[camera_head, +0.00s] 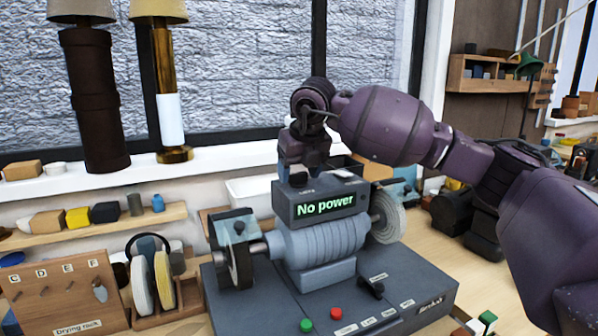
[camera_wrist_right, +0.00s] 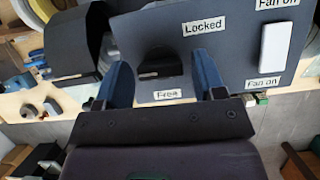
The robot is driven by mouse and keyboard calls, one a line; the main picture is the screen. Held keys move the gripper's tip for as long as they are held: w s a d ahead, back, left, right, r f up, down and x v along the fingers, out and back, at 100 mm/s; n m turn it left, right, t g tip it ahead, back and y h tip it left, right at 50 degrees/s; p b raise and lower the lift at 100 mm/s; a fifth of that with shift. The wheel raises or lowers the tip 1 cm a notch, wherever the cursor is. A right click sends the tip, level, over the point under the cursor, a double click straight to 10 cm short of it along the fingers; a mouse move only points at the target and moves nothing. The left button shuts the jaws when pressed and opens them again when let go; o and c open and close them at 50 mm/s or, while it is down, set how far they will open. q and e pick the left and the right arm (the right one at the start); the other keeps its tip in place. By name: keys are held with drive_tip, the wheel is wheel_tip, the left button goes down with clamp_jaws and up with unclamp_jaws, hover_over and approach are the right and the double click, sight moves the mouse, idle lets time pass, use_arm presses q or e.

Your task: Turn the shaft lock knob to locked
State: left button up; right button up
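The shaft lock knob (camera_wrist_right: 160,64) is a dark, rounded knob on the grey panel in the right wrist view, between a "Locked" label (camera_wrist_right: 204,27) above and a "Free" label (camera_wrist_right: 168,95) below. I cannot tell which label it points to. My right gripper (camera_wrist_right: 164,76) is open, with one blue-grey finger on each side of the knob in the picture; contact cannot be made out. In the head view my right gripper (camera_head: 304,162) points down over the top of the grinder's display box (camera_head: 318,201), hiding part of it. My left gripper is not in view.
The display reads "No power". A grinding wheel (camera_head: 238,262) stands left of the grinder motor (camera_head: 322,243), and a pale buffing wheel (camera_head: 388,216) right. The base has a green button (camera_head: 306,325) and a red one (camera_head: 336,313). A white fan switch (camera_wrist_right: 276,46) is beside the knob.

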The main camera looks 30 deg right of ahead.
drive_tip(key=shift+o, duration=0.5)
drive_tip(key=shift+f, duration=0.1)
drive_tip(key=v, duration=1.1)
drive_tip(key=shift+w, duration=0.1)
drive_tip(key=shift+f, duration=0.1)
